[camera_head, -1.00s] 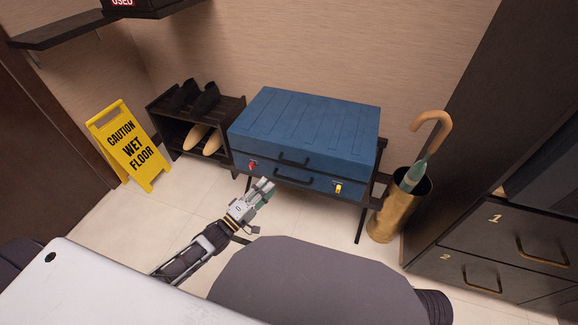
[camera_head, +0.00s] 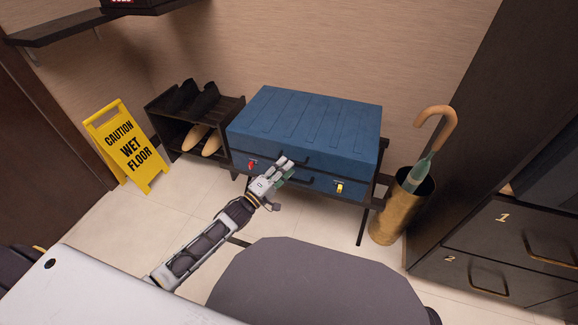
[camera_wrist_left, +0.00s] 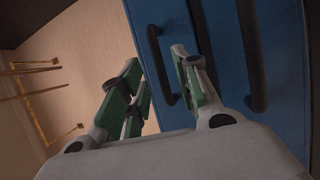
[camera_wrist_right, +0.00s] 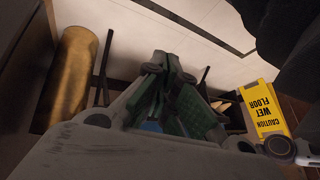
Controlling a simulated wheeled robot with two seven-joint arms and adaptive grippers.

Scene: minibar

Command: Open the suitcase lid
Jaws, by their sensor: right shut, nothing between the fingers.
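The blue suitcase (camera_head: 310,122) lies closed on a dark low stand, its front facing me. A red latch (camera_head: 251,164) sits at its front left and a yellow latch (camera_head: 339,188) at its front right. Two dark handles are on the front, one above the other; both show in the left wrist view, one nearer (camera_wrist_left: 157,62) and one farther right (camera_wrist_left: 250,60). My left gripper (camera_head: 287,167) is open just in front of the handles. The nearer handle appears between its fingers in the left wrist view; contact cannot be told. My right gripper (camera_wrist_right: 172,75) is shut and empty, away from the suitcase.
A yellow wet floor sign (camera_head: 130,148) and a shoe rack (camera_head: 168,134) stand left of the suitcase. A brass umbrella stand (camera_head: 402,212) is close on its right, beside dark drawers (camera_head: 500,235). The wall is right behind the suitcase.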

